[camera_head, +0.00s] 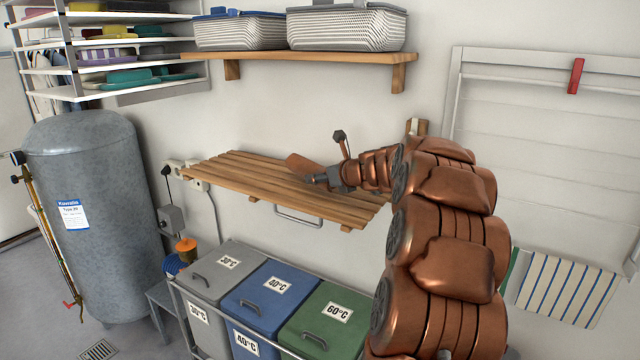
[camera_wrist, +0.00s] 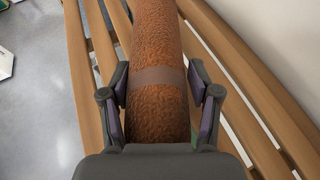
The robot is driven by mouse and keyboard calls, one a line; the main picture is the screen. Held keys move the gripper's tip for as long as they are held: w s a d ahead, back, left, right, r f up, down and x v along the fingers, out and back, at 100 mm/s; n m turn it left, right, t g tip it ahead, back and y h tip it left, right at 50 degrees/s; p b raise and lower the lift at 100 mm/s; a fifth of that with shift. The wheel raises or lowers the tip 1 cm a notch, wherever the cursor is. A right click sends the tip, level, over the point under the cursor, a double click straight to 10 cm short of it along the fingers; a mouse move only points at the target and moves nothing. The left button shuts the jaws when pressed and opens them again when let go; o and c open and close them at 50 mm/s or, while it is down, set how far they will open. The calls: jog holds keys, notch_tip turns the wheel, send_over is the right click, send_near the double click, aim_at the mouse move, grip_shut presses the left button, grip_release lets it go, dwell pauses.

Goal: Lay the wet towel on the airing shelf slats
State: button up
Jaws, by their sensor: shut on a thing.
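The wet towel (camera_wrist: 158,45) is a brown-orange roll with a smooth band around it. My gripper (camera_wrist: 160,88) is shut on it, with one finger on each side near the band. In the head view the towel (camera_head: 302,165) shows as a short brown piece just beyond my gripper (camera_head: 318,179). The airing shelf (camera_head: 245,178) is a wooden slatted shelf on the wall, its top bare apart from the towel over it. In the wrist view the towel lies along the slats (camera_wrist: 101,40). I cannot tell whether it touches them. My arm hides the shelf's right end.
An upper shelf (camera_head: 270,58) with two baskets hangs above. Grey, blue and green laundry bins (camera_head: 262,297) stand below. A metal tank (camera_head: 95,215) is at the left. A white wall rack (camera_head: 530,110) and a striped cloth (camera_head: 565,290) are at the right.

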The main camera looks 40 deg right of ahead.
jog(key=shift+f, duration=1.1)
jog(key=o, duration=1.3)
jog(key=shift+o, duration=0.2)
jog(key=b+v, duration=0.2)
jog(key=v, duration=1)
jog(key=shift+r, duration=0.1)
jog(key=shift+a, duration=0.15)
